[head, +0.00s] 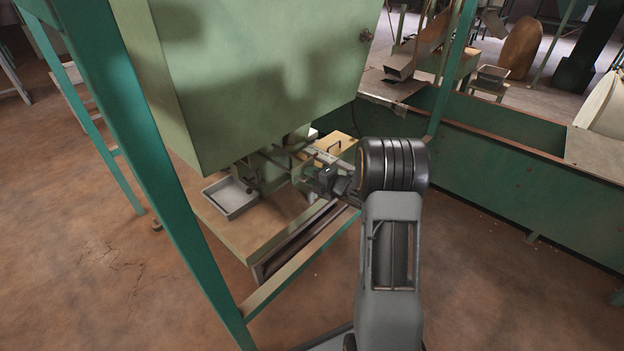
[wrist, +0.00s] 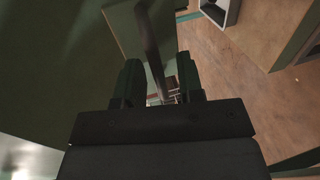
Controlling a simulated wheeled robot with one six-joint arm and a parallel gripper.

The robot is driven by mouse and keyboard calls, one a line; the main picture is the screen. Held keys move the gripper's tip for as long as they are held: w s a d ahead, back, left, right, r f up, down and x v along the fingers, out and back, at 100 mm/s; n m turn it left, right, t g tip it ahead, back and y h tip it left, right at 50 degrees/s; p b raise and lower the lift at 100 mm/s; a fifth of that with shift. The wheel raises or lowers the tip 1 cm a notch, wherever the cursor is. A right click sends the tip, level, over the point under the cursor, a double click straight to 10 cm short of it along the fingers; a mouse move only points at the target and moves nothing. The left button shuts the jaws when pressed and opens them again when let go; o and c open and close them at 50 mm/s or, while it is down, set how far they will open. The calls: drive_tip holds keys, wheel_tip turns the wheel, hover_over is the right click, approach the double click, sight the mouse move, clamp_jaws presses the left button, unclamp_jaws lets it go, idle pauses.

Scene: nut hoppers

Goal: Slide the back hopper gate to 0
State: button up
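The big green hopper (head: 270,75) hangs over a wooden bench in the head view. Under it is a gate mechanism (head: 277,163) with thin metal rails. My gripper (head: 320,180) is beside this mechanism, on its right, small and partly dark there. In the wrist view my gripper (wrist: 158,72) has its two dark fingers apart. A dark bar (wrist: 149,38), seemingly the gate's handle, runs between them with a gap showing on each side. I cannot tell how deep it lies between the fingers. No scale or 0 mark is legible, so the gate's setting cannot be read.
A grey metal tray (head: 232,211) stands on the bench (head: 235,232) under the hopper, and also shows in the wrist view (wrist: 232,14). A yellowish box (head: 338,141) sits behind the gripper. A green frame post (head: 150,150) stands at left. A long green trough (head: 500,165) lies at right.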

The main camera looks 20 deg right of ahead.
drive_tip(key=shift+w, duration=0.15)
clamp_jaws()
idle(0.5)
